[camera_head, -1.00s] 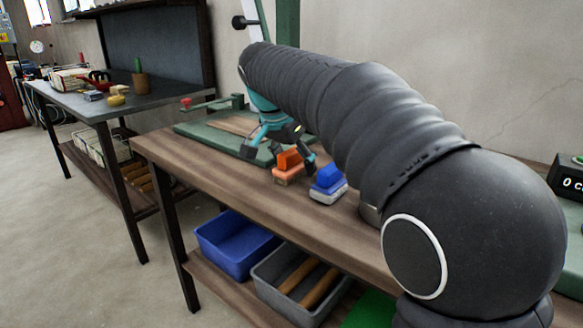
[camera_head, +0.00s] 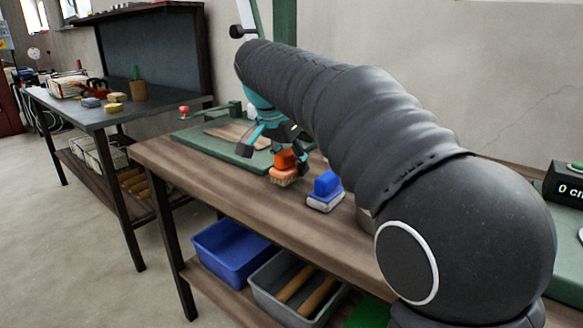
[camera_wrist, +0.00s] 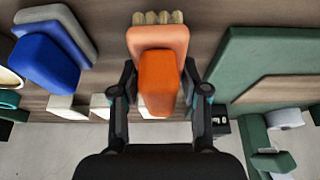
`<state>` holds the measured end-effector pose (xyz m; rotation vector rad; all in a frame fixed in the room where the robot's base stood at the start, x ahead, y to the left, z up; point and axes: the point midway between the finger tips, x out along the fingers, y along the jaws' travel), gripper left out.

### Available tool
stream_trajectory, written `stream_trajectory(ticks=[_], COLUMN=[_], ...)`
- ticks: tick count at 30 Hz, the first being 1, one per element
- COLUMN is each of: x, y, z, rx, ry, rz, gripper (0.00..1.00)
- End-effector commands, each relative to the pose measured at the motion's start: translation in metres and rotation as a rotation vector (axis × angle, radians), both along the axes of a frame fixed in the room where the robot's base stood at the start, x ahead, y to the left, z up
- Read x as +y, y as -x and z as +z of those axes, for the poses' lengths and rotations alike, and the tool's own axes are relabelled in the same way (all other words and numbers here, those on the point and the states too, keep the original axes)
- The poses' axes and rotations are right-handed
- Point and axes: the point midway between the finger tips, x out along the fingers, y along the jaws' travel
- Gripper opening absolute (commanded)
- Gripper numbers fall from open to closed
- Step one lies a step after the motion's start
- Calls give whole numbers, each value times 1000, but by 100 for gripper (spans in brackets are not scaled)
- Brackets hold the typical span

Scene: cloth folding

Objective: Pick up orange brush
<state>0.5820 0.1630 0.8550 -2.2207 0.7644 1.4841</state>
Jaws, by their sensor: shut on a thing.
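The orange brush (camera_head: 284,163) has a bright orange handle, a paler orange body and light bristles. It is on or just above the wooden workbench (camera_head: 225,187); I cannot tell which. In the wrist view, the orange brush (camera_wrist: 158,78) lies between the two fingers, with its bristles at the far end. My gripper (camera_wrist: 160,85) is shut on it, one dark finger on each side. In the head view, my teal and black gripper (camera_head: 276,153) reaches down around the brush, and my arm hides part of the bench behind it.
A blue brush (camera_head: 326,189) stands right of the orange one; it also shows in the wrist view (camera_wrist: 45,62). A green mat (camera_head: 199,141) with a wooden board lies to the left. Blue and grey bins (camera_head: 232,246) sit on the lower shelf. The bench front is clear.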

Motion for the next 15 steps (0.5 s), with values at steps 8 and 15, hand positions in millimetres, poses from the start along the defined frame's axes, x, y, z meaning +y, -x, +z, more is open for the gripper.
stream_trajectory(ticks=[8,15], x=[-25,-63], y=[16,42], z=[39,67], rx=[-4,-3], ry=[-2,-2], rz=[-2,-2], gripper=[3,3])
